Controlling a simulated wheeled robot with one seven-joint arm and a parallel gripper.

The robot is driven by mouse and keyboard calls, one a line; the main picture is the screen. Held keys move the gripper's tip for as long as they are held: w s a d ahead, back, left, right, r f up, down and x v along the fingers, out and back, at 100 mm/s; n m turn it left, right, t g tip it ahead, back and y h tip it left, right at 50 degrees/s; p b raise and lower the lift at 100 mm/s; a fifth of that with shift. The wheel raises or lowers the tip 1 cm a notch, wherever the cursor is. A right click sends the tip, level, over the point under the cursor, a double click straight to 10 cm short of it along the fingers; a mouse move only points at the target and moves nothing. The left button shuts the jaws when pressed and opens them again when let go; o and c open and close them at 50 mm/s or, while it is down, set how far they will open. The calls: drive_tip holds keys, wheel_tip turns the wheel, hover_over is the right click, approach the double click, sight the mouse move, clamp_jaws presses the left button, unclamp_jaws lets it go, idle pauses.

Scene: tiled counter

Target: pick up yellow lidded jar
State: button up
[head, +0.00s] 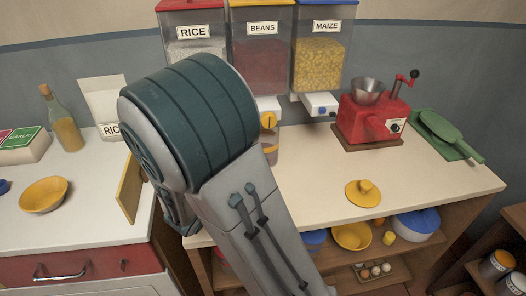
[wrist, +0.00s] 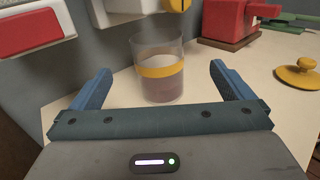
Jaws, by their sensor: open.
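A clear jar (wrist: 160,88) with a yellow band and brownish contents stands upright on the counter in the wrist view. It has no lid on it. In the head view my arm hides much of the jar (head: 271,151), under the beans dispenser. A yellow knobbed lid (wrist: 298,74) lies apart on the counter to the right; it also shows in the head view (head: 363,192). My gripper (wrist: 162,68) is open, one blue finger to each side of the jar, with visible gaps. In the head view my arm hides the gripper.
Rice (head: 194,50), beans (head: 260,55) and maize (head: 319,60) dispensers hang above the counter's back. A red grinder (head: 368,122) stands right of the jar. A yellow board (head: 130,188) stands at the left counter's edge. The counter (head: 320,180) around the lid is clear.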

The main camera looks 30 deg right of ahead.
sight(264, 144)
drive_tip(key=x, duration=1.3)
drive_tip(key=shift+w+n+t, duration=0.3)
drive_tip(key=shift+w, duration=0.2)
drive_tip(key=shift+f, duration=0.1)
drive_tip(key=shift+c, duration=0.3)
drive_tip(key=c, duration=1.9)
drive_tip(key=shift+c, duration=0.2)
drive_tip(key=shift+r, duration=0.2)
